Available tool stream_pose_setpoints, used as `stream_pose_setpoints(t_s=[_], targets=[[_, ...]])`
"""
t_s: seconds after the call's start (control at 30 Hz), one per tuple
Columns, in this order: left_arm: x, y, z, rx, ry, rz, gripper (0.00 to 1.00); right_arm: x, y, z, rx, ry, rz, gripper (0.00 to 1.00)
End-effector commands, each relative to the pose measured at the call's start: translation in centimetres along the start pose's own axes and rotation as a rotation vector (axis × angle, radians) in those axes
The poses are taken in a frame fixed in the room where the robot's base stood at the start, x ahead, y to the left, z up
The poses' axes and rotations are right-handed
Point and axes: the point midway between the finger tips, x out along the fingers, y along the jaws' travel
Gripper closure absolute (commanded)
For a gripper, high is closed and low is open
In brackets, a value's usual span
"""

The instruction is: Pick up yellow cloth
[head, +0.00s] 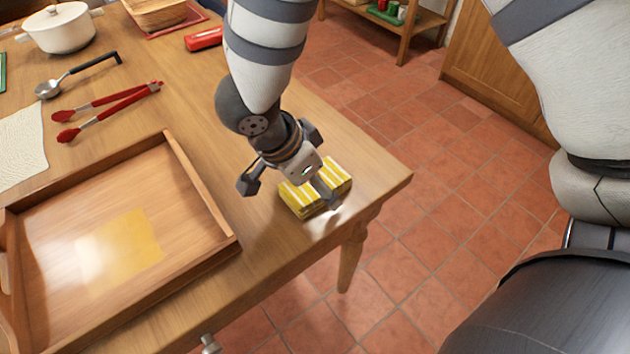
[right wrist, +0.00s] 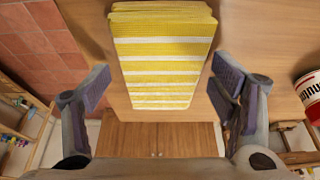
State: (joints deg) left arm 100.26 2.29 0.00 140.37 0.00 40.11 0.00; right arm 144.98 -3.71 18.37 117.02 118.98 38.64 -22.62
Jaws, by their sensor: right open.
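The yellow cloth (head: 303,198) is folded into a thick pad with white stripes. It lies near the corner of the wooden table. My right gripper (head: 290,190) is over it, pointing down, with its fingers spread and hiding part of it. In the right wrist view the cloth (right wrist: 162,60) shows its striped face, with the open fingers (right wrist: 160,92) to its left and right and a gap on each side. Nothing is held. I do not see my left gripper.
A wooden tray (head: 190,185) with a yellow patch in it stands left of the cloth. Red tongs (head: 110,105), a ladle (head: 80,72), a white pot (head: 62,30) and a red object (head: 204,39) lie farther back. The table edge is close to the cloth.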

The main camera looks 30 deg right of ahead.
Motion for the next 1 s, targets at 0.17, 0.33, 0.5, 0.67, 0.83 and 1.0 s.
stream_pose_setpoints(t_s=[0.17,0.33,0.5,0.67,0.83,1.0], targets=[[0.0,0.0,0.0,0.000,0.001,0.000,0.41,-0.1,0.0,0.0,0.001,0.000,-0.001,0.58],[0.0,0.0,0.0,0.000,0.001,0.000,0.41,-0.1,0.0,0.0,0.001,0.000,-0.001,0.73],[0.0,0.0,0.0,0.000,0.001,0.000,0.41,-0.1,0.0,0.0,0.001,0.000,-0.001,0.77],[-0.4,0.0,-0.3,0.000,0.014,0.001,0.41,-1.4,-0.1,-0.5,0.003,-0.002,-0.004,0.77],[-2.0,0.1,-1.4,0.000,0.066,0.003,0.41,-5.4,1.3,-1.8,0.005,-0.002,-0.014,0.77],[-3.2,0.1,-2.2,0.001,0.106,0.004,0.41,-9.9,5.5,-2.7,0.000,-0.002,-0.012,0.77]])
